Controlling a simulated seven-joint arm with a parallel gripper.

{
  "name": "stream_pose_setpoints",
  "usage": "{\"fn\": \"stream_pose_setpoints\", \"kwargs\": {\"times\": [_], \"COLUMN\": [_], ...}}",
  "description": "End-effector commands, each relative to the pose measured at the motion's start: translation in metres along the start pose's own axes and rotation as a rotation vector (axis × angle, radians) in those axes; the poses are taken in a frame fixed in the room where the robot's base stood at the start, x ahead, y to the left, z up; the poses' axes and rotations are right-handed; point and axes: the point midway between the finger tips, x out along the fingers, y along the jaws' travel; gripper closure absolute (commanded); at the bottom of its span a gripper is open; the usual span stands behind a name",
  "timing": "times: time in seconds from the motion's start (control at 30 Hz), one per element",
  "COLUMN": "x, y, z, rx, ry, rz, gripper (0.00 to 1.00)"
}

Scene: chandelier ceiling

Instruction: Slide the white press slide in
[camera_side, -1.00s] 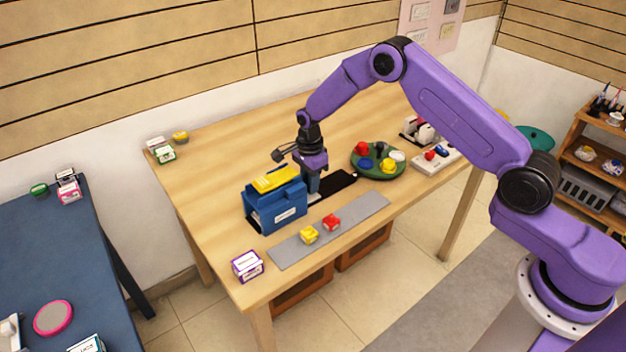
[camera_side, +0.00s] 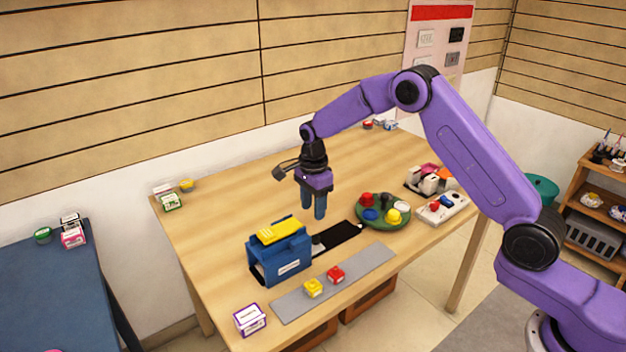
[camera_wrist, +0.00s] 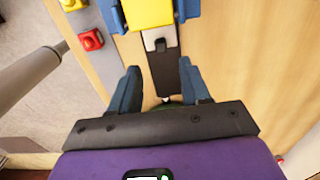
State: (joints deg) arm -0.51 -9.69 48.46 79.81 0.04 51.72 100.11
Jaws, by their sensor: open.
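The press is a blue box (camera_side: 287,262) with a yellow top (camera_side: 279,232), standing near the table's left end. A black strip (camera_side: 340,236) runs out from its right side. The white press slide (camera_side: 316,241) shows as a small pale piece on the strip, close against the box. In the wrist view the slide (camera_wrist: 154,40) lies just below the yellow part, with the black strip (camera_wrist: 163,70) below it. My gripper (camera_side: 313,215) is open and empty, above the slide end of the press. In the wrist view its fingers (camera_wrist: 159,76) stand either side of the strip, apart from it.
A grey strip (camera_side: 370,267) with a yellow block (camera_side: 313,288) and a red block (camera_side: 336,273) lies in front of the press. A round green tray (camera_side: 383,223) with coloured pieces stands at the strip's far end. A purple-edged box (camera_side: 250,320) sits at the front corner.

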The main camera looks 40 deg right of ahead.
Motion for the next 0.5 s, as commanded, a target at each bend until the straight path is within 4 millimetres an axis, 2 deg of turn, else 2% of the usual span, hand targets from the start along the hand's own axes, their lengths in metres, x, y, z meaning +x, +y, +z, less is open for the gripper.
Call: {"fn": "stream_pose_setpoints", "kwargs": {"times": [0.03, 0.2, 0.33, 0.5], "x": [-0.012, -0.045, -0.063, -0.076], "y": [-0.001, -0.001, -0.001, -0.001], "z": [0.0, 0.0, 0.001, 0.001], "rx": [0.0, 0.001, 0.001, 0.001], "ry": [-0.001, -0.001, -0.001, -0.001], "rz": [-0.006, -0.005, -0.004, -0.002], "gripper": [0.53, 0.53, 0.53, 0.53]}}
